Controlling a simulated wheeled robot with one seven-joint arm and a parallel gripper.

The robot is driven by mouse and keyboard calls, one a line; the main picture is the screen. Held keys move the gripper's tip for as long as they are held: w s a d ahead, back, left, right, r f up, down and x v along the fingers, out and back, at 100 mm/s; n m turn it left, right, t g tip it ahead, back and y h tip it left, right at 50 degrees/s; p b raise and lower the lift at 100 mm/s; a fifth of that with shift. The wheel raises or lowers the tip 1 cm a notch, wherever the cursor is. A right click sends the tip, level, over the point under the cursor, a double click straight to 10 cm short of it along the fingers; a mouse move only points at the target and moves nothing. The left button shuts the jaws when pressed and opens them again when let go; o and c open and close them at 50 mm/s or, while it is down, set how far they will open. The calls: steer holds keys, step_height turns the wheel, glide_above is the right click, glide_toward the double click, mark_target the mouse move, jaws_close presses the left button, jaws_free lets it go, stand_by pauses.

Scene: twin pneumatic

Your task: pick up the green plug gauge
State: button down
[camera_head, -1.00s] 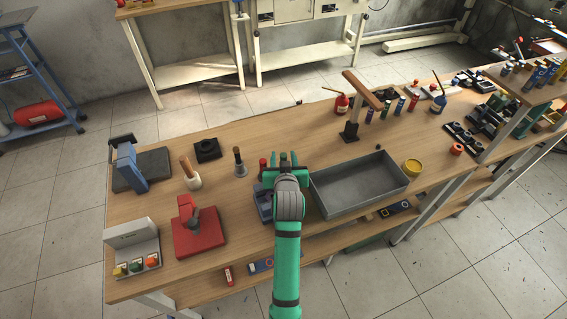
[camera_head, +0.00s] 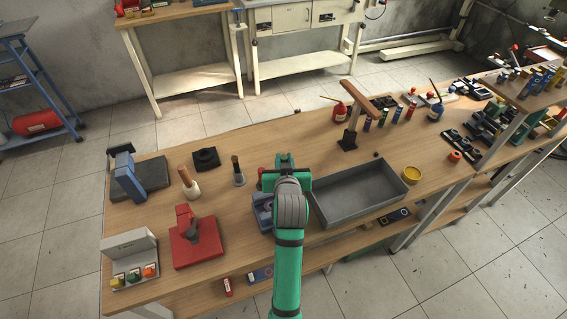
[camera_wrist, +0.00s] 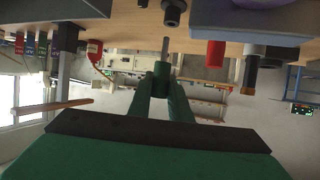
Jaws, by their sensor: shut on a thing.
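My gripper (camera_wrist: 162,88) is shut on the green plug gauge (camera_wrist: 161,72), a green cylinder with a thin grey pin, in the wrist view. The pin points up the picture, toward the wooden tabletop, because that view is upside down. In the head view my gripper (camera_head: 285,163) is over the near middle of the bench, left of the grey tray. The gauge is hard to tell from the green fingers there. I cannot tell whether it is clear of the bench.
The grey tray (camera_head: 330,212) is right of my gripper. A blue-grey device (camera_head: 262,211) is beside my arm. A red cylinder (camera_wrist: 215,53) and a dark tool with a wooden handle (camera_wrist: 250,74) are close by. A wooden-armed stand (camera_head: 350,128) is farther back.

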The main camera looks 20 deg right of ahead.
steer(key=s+r, duration=0.7)
steer(key=s, duration=0.5)
steer(key=shift+a+r, duration=0.3)
steer(key=shift+r, duration=0.05)
